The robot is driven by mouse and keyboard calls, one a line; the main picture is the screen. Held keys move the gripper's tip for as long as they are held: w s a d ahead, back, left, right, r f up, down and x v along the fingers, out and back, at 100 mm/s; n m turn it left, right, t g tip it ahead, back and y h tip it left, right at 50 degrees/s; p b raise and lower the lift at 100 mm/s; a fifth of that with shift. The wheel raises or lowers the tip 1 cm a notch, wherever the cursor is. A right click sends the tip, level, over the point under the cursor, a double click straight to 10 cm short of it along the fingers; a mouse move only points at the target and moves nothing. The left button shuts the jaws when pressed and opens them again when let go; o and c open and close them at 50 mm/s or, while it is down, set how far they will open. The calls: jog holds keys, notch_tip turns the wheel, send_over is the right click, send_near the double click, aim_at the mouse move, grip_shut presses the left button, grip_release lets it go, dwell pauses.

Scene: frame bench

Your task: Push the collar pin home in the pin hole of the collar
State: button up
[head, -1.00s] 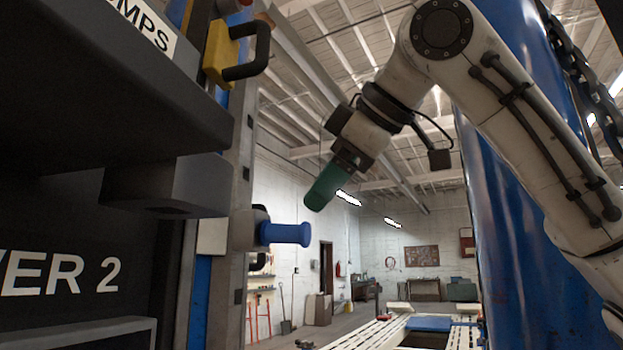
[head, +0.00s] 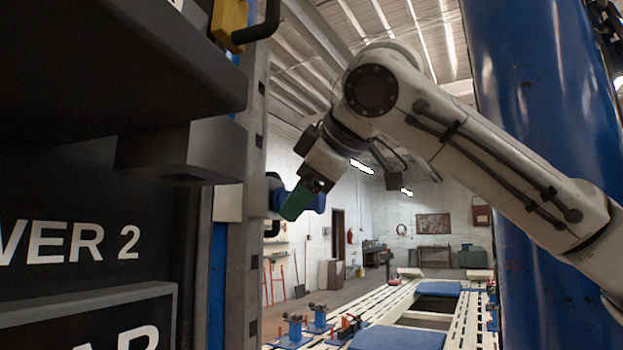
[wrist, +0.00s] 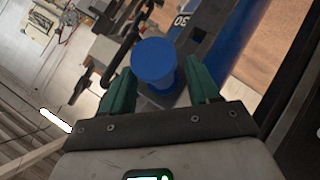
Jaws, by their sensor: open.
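The blue collar pin (head: 319,203) sticks out sideways from the dark collar (head: 273,182) on the upright frame. Its round head (wrist: 154,63) faces the wrist camera. My gripper (head: 292,210) is open, with green fingers, and overlaps the middle of the pin in the head view. In the wrist view my gripper (wrist: 159,70) has one finger on each side of the pin, with a gap visible at least on the left. The pin hole is hidden, so I cannot tell how deep the pin sits.
A dark overhanging block (head: 185,150) and a panel lettered "VER 2" (head: 75,243) stand close on the left. A yellow bracket (head: 229,20) with a black handle is above the collar. A slotted white bench (head: 395,300) lies below right.

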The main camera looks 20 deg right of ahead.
jog(key=shift+w, duration=0.1)
jog(key=shift+c, duration=0.3)
grip_shut()
